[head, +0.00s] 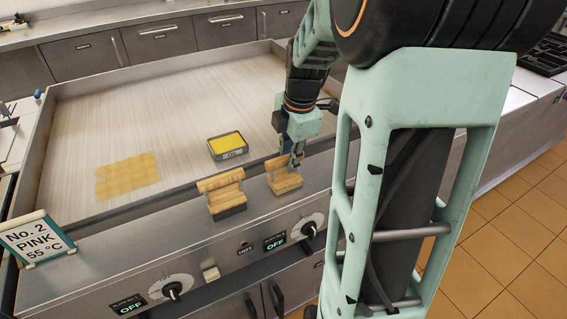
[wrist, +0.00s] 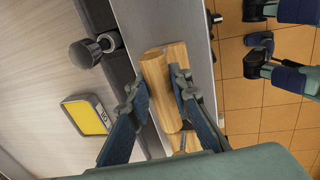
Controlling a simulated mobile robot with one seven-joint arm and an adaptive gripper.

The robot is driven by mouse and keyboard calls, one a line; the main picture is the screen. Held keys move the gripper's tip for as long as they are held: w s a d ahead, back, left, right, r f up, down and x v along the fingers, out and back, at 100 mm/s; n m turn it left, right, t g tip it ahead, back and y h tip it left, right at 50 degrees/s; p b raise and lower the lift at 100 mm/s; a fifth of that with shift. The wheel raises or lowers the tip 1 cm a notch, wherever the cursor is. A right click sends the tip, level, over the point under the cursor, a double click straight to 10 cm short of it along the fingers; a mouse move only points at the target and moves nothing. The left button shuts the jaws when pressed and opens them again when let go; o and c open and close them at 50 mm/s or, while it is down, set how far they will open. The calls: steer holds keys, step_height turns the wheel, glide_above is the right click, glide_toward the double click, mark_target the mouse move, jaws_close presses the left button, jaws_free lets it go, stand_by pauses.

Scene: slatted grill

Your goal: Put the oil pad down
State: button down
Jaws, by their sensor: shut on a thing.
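My gripper (head: 291,166) is shut on a wooden-handled block, which I take as the oil pad (head: 284,183), at the front ledge of the grill. In the wrist view the fingers (wrist: 160,108) lie on either side of its pale wooden handle (wrist: 163,90). Its underside is hidden, and I cannot tell whether it touches the ledge or hangs just above it. A similar wooden-handled pad (head: 222,190) with a dark base stands on the ledge to its left.
A metal tray with a yellow inside (head: 228,145) sits on the grill plate (head: 120,120), left of my gripper. A yellowish oily patch (head: 127,176) lies further left. A "No. 2 PINK 55 °C" sign (head: 37,238) stands at the front left. Control knobs (head: 309,228) are below the ledge.

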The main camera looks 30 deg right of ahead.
mark_target(294, 182)
steer(key=shift+f, duration=0.15)
steer(key=shift+d, duration=0.1)
steer(key=shift+f, duration=0.2)
steer(key=c, duration=1.8)
jaws_free()
steer(key=shift+o, duration=0.2)
steer(key=shift+r, duration=0.1)
step_height(294, 182, up, 12)
steer(key=s, duration=0.2)
steer(key=shift+s+p, duration=0.2)
steer(key=shift+p, duration=0.2)
